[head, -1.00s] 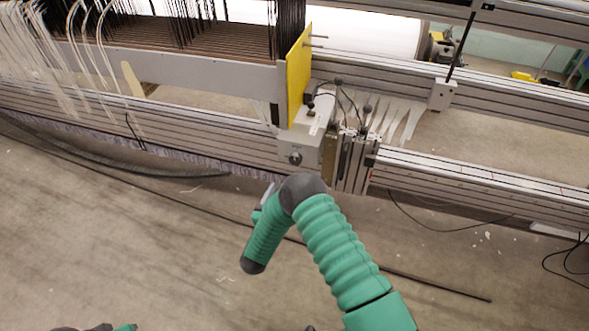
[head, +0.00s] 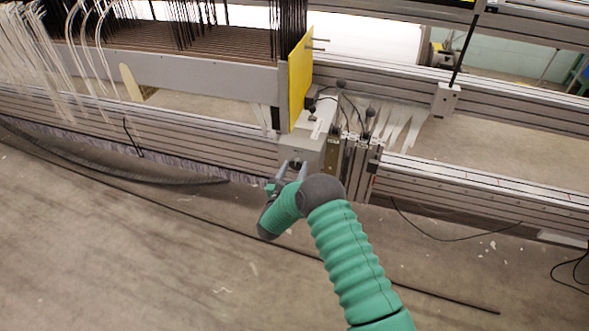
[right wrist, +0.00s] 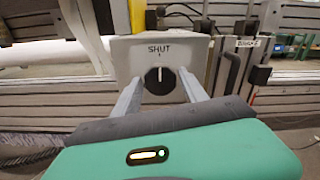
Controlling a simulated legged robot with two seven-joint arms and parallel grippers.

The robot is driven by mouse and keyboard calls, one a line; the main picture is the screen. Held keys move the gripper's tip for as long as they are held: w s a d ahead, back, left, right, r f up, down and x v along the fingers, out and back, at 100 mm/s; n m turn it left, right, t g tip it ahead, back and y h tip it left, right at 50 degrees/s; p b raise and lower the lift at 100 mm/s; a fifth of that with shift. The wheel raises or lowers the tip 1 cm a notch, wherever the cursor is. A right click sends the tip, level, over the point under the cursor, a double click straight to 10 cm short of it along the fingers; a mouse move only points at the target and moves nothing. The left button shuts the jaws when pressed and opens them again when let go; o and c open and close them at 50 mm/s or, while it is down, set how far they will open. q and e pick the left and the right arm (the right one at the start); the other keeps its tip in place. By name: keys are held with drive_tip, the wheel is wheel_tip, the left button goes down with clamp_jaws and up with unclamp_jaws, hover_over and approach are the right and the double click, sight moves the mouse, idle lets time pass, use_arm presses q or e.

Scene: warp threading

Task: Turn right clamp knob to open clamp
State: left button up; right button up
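The clamp knob is a round black dial (right wrist: 153,84) with a pale vertical bar, on the front of a grey clamp box (right wrist: 118,62). The box reads "SHUT" above the knob, and the bar points up toward that label. In the head view the clamp box (head: 302,143) sits beside the yellow plate, and the knob is partly hidden by my fingers. My right gripper (head: 289,171) is in front of the box. In the right wrist view the two fingers of my right gripper (right wrist: 160,88) are open, one each side of the knob, with gaps visible. My left gripper is not in view.
The yellow plate (head: 299,80) stands upright behind the clamp box. Black levers with ball tops (head: 370,112) stand to its right. Long grey rails (head: 470,190) run across the machine. White threads (head: 402,122) hang behind the levers. The floor in front (head: 120,260) is mostly clear, with cables.

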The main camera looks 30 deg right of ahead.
drive_tip(key=c, duration=1)
drive_tip(key=n+p, duration=0.1)
drive_tip(key=n, duration=0.4)
drive_tip(key=shift+n+p, duration=0.3)
drive_tip(key=shift+p, duration=0.05)
drive_tip(key=n+p, duration=0.1)
drive_tip(key=n, duration=0.4)
drive_tip(key=shift+a+r, duration=0.1)
drive_tip(key=n+p, duration=0.1)
drive_tip(key=n, duration=0.4)
drive_tip(key=shift+n+p, duration=0.4)
drive_tip(key=shift+a+n+p, duration=0.1)
drive_tip(key=shift+n+p, duration=0.25)
drive_tip(key=shift+n, duration=1.75)
drive_tip(key=shift+f, duration=0.2)
